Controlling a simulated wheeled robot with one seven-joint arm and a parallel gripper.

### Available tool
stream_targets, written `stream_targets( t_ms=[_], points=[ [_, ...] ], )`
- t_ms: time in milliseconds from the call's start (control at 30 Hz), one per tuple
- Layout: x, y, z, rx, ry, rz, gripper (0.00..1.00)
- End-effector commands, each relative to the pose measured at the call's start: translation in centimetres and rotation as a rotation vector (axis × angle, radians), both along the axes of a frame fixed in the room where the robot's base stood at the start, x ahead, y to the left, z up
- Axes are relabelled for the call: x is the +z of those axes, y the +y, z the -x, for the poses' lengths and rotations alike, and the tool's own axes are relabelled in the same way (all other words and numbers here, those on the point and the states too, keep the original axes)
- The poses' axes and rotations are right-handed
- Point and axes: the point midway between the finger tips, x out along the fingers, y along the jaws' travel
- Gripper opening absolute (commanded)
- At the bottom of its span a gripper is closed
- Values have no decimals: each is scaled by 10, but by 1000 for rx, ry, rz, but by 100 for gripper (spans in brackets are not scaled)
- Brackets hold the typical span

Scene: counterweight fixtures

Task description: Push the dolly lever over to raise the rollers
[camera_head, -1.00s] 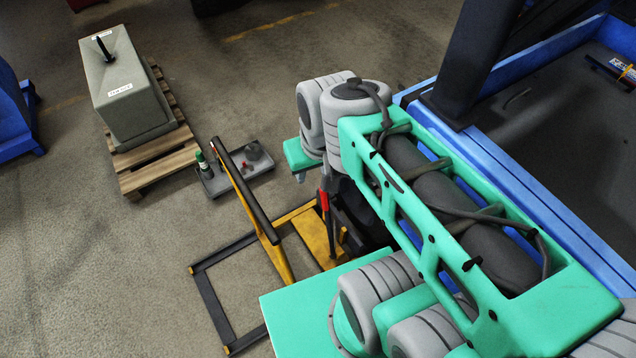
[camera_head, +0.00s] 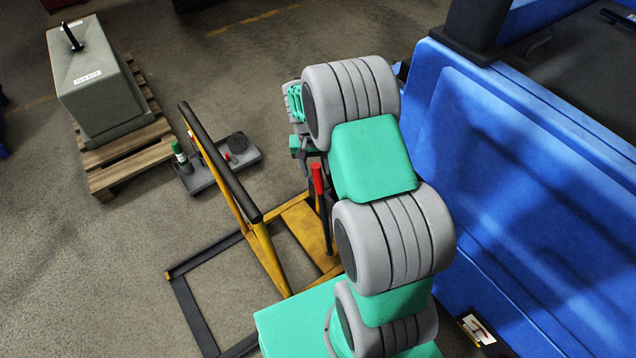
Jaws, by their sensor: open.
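The dolly (camera_head: 305,232) is a yellow frame with black floor bars. A long black-gripped handle bar (camera_head: 215,160) rises from it and leans to the upper left. A lever with a red grip (camera_head: 317,178) stands nearly upright by the yellow plate, just left of my arm. My gripper (camera_head: 303,148), open, is at the far end of my arm, above and slightly left of the red grip. My wrist and arm links hide most of it, and its fingertips are not clear. I cannot tell whether it touches the lever. The rollers are not visible.
A grey counterweight block (camera_head: 105,85) sits on a wooden pallet (camera_head: 130,160) at the upper left. A grey tray (camera_head: 222,165) with a green bottle (camera_head: 181,157) lies behind the handle bar. A large blue body (camera_head: 520,190) stands close on the right. Floor at left is clear.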

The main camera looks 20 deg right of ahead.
Motion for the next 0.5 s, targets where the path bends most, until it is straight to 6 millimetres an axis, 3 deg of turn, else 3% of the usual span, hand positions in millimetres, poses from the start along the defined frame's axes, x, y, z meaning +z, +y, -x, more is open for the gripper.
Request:
stream_targets(
  t_ms=[33, 200, 500],
  points=[
    [-14, -1, 2, 0, 4, -1, 49],
    [-42, -4, 2, 1, 2, -1, 49],
    [-52, -5, 2, 1, -1, -1, 49]
  ],
)
